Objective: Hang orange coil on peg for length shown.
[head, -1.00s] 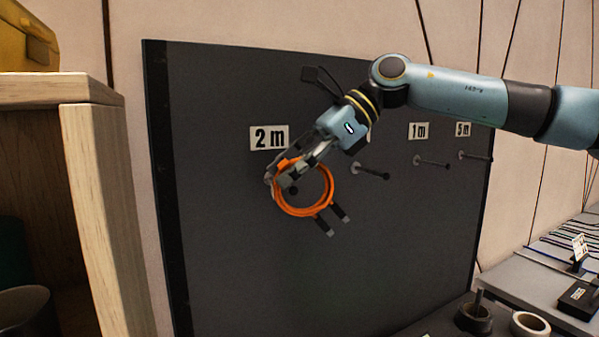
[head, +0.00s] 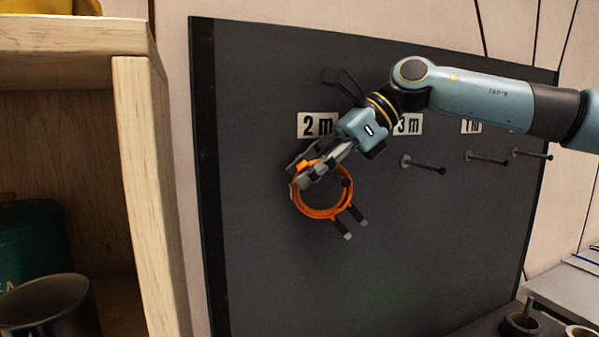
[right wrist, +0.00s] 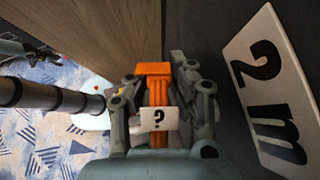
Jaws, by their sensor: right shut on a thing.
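The orange coil (head: 309,211) has two dark plug ends hanging at its lower right. My right gripper (head: 302,178) is shut on its upper left side, in front of the dark board below the 2 m label (head: 315,125). A dark peg tip (head: 347,182) shows within the ring's outline at its right; I cannot tell whether the coil is around the peg. In the right wrist view the coil (right wrist: 156,88) is edge-on between the fingers, with a "?" tag (right wrist: 159,119).
The dark board (head: 400,240) carries more pegs to the right, one (head: 422,165) below the 3 m label (head: 408,124). A wooden shelf (head: 150,190) stands close on the left, with a dark cup (head: 45,305) in it.

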